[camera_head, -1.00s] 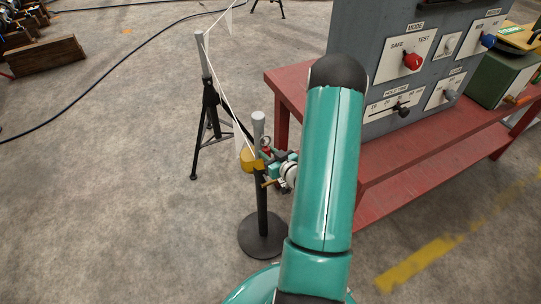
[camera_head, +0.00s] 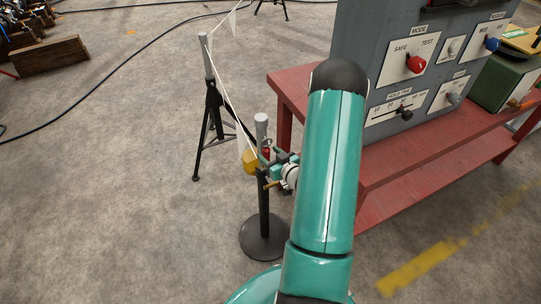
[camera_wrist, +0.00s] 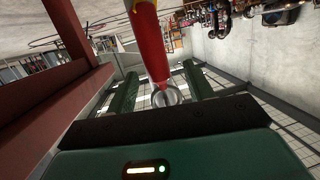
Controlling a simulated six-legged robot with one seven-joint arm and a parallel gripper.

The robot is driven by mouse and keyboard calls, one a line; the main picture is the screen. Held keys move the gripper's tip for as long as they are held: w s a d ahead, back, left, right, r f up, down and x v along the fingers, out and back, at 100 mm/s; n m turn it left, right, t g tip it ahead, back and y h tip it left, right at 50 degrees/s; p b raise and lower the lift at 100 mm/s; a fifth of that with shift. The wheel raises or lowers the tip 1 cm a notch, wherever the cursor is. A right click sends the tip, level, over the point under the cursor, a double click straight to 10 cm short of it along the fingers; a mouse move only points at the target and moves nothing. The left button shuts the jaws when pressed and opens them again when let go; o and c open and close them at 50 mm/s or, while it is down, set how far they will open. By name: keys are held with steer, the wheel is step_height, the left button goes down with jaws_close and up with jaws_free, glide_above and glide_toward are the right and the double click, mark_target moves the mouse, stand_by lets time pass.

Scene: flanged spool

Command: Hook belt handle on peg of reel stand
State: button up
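The reel stand (camera_head: 263,215) stands upright left of my arm in the head view, with a round dark base and a grey top end (camera_head: 261,122). A yellow piece (camera_head: 250,161) sits at its upper part, with a thin white line running up from it. A small red part (camera_head: 266,150) shows beside the pole. My gripper (camera_head: 269,170) is close to the pole there; its fingertips are partly hidden. In the wrist view, a red-and-yellow bar (camera_wrist: 150,45) with a silver round end (camera_wrist: 167,96) lies in line with the space between my two fingers, which stand apart with visible gaps.
A red bench (camera_head: 400,190) with a grey control panel (camera_head: 375,60) stands close on the right. A black tripod (camera_head: 214,115) with a grey post stands behind, the pennant line reaching it. A black cable crosses the floor at left.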

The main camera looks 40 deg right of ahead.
steer(key=v, duration=1.3)
steer(key=shift+s, duration=0.4)
